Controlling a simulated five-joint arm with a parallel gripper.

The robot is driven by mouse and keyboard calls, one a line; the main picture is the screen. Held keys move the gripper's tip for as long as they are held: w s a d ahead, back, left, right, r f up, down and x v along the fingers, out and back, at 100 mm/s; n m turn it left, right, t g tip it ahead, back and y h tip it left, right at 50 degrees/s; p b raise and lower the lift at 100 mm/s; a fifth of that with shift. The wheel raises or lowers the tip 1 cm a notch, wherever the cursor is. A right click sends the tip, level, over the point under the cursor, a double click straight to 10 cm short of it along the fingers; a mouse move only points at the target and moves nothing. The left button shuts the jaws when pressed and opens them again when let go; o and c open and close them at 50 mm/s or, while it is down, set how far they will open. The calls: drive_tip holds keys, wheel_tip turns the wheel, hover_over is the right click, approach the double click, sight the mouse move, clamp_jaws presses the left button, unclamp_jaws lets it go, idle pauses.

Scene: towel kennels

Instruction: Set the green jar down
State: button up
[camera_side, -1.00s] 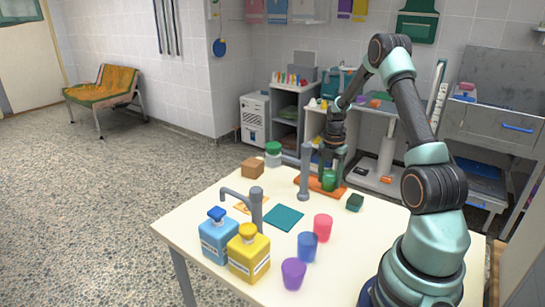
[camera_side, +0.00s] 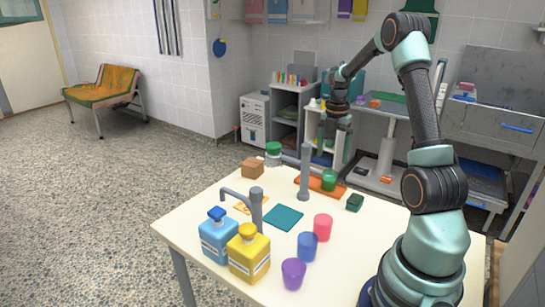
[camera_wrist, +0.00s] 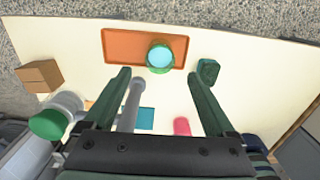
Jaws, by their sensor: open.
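The green jar (camera_side: 329,181) stands upright on the orange tray (camera_side: 308,186) at the far side of the table. In the wrist view I look down on the jar (camera_wrist: 160,57), with its green rim and pale blue inside, near the right part of the tray (camera_wrist: 122,47). My gripper (camera_side: 330,152) is above the jar, open and empty. In the wrist view the two fingers of my gripper (camera_wrist: 158,76) are spread wide, with the jar between and beyond their tips, not touched.
A grey post (camera_side: 304,172) rises close to the tray. A dark green block (camera_side: 355,202) lies right of it. A green-lidded jar (camera_side: 273,153) and a brown box (camera_side: 252,168) stand left. Cups and two pump bottles (camera_side: 219,237) fill the near side.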

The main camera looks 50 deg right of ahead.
drive_tip(key=w+a+r+m, duration=0.1)
drive_tip(key=a+r, duration=0.1)
drive_tip(key=w+a+r+m, duration=0.1)
drive_tip(key=a+r, duration=0.2)
drive_tip(key=a+r+m+t, duration=0.1)
drive_tip(key=a+r, duration=0.2)
drive_tip(key=shift+w+a+r+m+h, duration=0.2)
drive_tip(key=shift+w+r+m+h, duration=0.05)
drive_tip(key=shift+w+m+h, duration=0.15)
drive_tip(key=s+a+r+m+t, duration=0.2)
drive_tip(key=a+m, duration=0.5)
drive_tip(key=a, duration=0.5)
drive_tip(key=s+a+r+m+t, duration=0.2)
drive_tip(key=a+m, duration=0.5)
drive_tip(key=a, duration=0.5)
drive_tip(key=shift+s+a+r+t+y, duration=0.35)
drive_tip(key=shift+s+r, duration=0.3)
drive_tip(key=shift+s, duration=0.5)
